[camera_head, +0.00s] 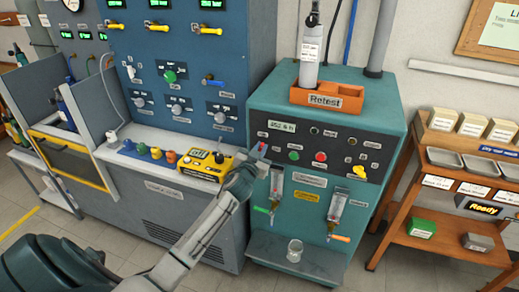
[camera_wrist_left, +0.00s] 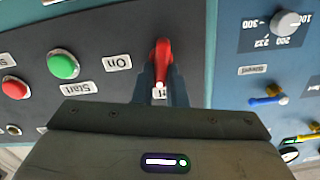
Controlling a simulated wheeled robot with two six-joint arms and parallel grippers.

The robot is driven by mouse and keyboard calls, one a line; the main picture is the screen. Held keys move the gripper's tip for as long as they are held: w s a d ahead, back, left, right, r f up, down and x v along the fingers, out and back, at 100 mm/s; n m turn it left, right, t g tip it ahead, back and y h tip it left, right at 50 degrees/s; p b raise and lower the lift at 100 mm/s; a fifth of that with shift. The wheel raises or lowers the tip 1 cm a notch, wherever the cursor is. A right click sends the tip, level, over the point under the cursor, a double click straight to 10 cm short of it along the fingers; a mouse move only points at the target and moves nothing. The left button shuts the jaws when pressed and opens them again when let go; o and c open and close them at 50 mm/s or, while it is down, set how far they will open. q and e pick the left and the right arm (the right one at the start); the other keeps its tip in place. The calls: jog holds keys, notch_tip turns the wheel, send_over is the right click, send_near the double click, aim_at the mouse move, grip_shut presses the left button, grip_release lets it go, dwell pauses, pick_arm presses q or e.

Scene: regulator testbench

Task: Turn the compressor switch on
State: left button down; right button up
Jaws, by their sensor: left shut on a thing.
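The compressor switch is a red lever (camera_wrist_left: 163,56) on the dark control panel of the teal bench, with an "On" label (camera_wrist_left: 117,63) beside it in the upside-down wrist view. A second label behind the fingers is mostly hidden. My left gripper (camera_head: 256,157) reaches the panel's left end, and a bit of the red lever (camera_head: 263,147) shows at its tip. In the wrist view my left gripper's fingers (camera_wrist_left: 162,82) are shut on the red lever from both sides. My right gripper is in neither view.
A green start button (camera_wrist_left: 63,65) and a red button (camera_wrist_left: 15,88) sit along the same panel. The blue regulator panel (camera_head: 190,80) with knobs stands left. A glass jar (camera_head: 295,250) stands on the lower shelf. A wooden rack (camera_head: 437,216) stands right.

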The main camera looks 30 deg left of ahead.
pick_arm(q)
jog(key=shift+w+d+f+m+p, duration=0.15)
jog(key=shift+m+p, duration=0.4)
jog(key=shift+m, duration=2)
jog(key=shift+s+d+f+m+p, duration=0.15)
jog(key=shift+f+m+p, duration=0.25)
jog(key=shift+m, duration=2.1)
jog(key=shift+w+d+f+m+p, duration=0.15)
jog(key=shift+m+p, duration=0.5)
jog(key=shift+m, duration=1.9)
jog(key=c, duration=1.5)
grip_release()
jog(key=shift+o, duration=0.2)
jog(key=b+v, duration=0.2)
jog(key=v, duration=0.9)
